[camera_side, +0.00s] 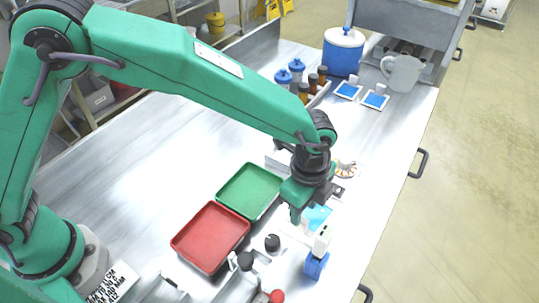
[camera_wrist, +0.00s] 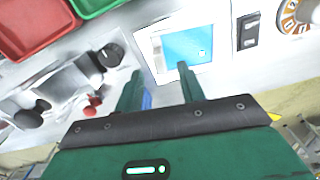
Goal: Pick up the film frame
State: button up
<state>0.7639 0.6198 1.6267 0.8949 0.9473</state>
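The film frame, a white square border around a light blue film (camera_wrist: 188,46), lies flat on the bench just ahead of my fingertips in the wrist view. In the side view its blue film (camera_side: 318,216) shows beside my gripper (camera_side: 297,213), partly hidden by it. My gripper (camera_wrist: 160,69) has its two green fingers apart with no object held between them. The left fingertip is near the frame's lower left corner and the right one overlaps its lower edge in the picture. I cannot tell the height of the fingers above the bench.
A green tray (camera_side: 250,190) and a red tray (camera_side: 210,237) lie left of my gripper. A blue-and-white item (camera_side: 317,262) stands close in front. Two similar blue squares (camera_side: 375,99) lie farther back, near a grey jug (camera_side: 402,73) and blue pot (camera_side: 342,58).

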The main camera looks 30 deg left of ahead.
jog(key=shift+f, duration=2.3)
grip_shut()
